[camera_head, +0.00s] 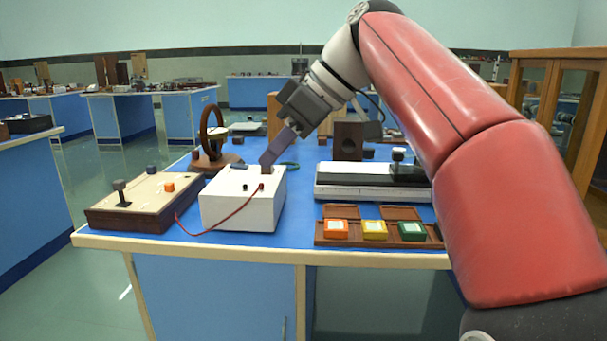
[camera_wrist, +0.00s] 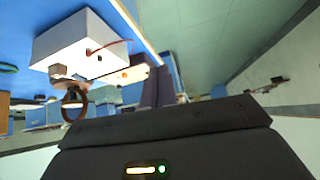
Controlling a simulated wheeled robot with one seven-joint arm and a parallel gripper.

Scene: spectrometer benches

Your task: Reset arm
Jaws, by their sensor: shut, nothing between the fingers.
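My arm, with its red links, reaches in from the right in the head view. My gripper (camera_head: 266,164) is shut and empty, its fingers pointing down and to the left. Its tips overlap the back of the white box's top in the head view. The white box (camera_head: 238,212) stands at the bench's front, with a red wire running left from it. In the wrist view my gripper's shut fingers (camera_wrist: 159,70) show apart from the white box (camera_wrist: 75,42). Whether the tips touch anything is not clear.
A wooden switch box (camera_head: 140,205) lies left of the white box, with a wheel stand (camera_head: 211,135) behind. A white and black instrument (camera_head: 362,185) and a brown tray (camera_head: 375,241) with coloured blocks lie right. A wooden cabinet (camera_head: 570,55) stands far right.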

